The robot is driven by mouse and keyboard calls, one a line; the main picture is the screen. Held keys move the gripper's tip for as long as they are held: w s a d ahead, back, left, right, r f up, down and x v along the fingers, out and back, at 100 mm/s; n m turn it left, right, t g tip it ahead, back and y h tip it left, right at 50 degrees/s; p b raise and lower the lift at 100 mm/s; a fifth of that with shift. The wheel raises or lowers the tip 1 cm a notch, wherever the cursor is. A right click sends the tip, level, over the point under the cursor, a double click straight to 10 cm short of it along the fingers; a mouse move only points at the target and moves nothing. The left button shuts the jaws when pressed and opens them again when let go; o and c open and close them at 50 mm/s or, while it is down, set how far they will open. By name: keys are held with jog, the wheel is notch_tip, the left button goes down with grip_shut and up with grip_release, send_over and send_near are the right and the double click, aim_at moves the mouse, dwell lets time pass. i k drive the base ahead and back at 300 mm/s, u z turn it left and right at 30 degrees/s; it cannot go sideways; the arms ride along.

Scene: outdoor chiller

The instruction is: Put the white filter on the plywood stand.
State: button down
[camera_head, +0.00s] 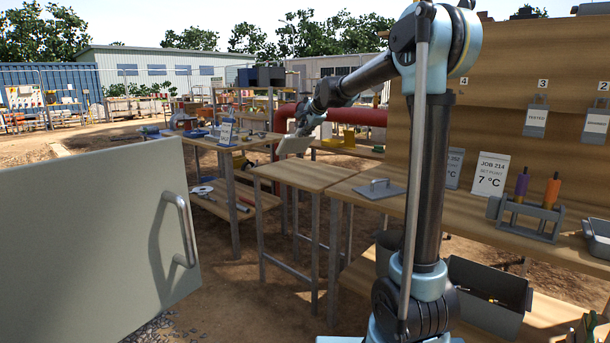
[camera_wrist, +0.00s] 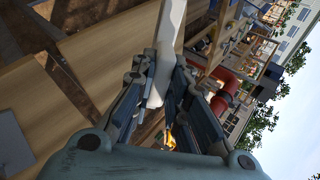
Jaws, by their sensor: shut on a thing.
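My gripper (camera_head: 304,126) is at the end of the outstretched arm, near the middle of the head view. It is shut on the white filter (camera_head: 293,145), a pale flat piece hanging just below the fingers. In the wrist view the filter (camera_wrist: 171,30) shows as a long pale strip between the dark fingers. A narrow stand with a light plywood top (camera_head: 305,174) and grey legs is below and close to the filter. The filter appears to be above its back edge; whether they touch I cannot tell. The visible top is bare.
A workbench (camera_head: 365,196) adjoins the stand on the right, with a grey handled plate (camera_head: 380,188) on it. Another wooden table (camera_head: 205,141) stands behind left. A large pale door (camera_head: 90,235) with a handle fills the left foreground. A red pipe (camera_head: 345,115) runs behind.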

aim_at(304, 170)
jog(key=i, duration=1)
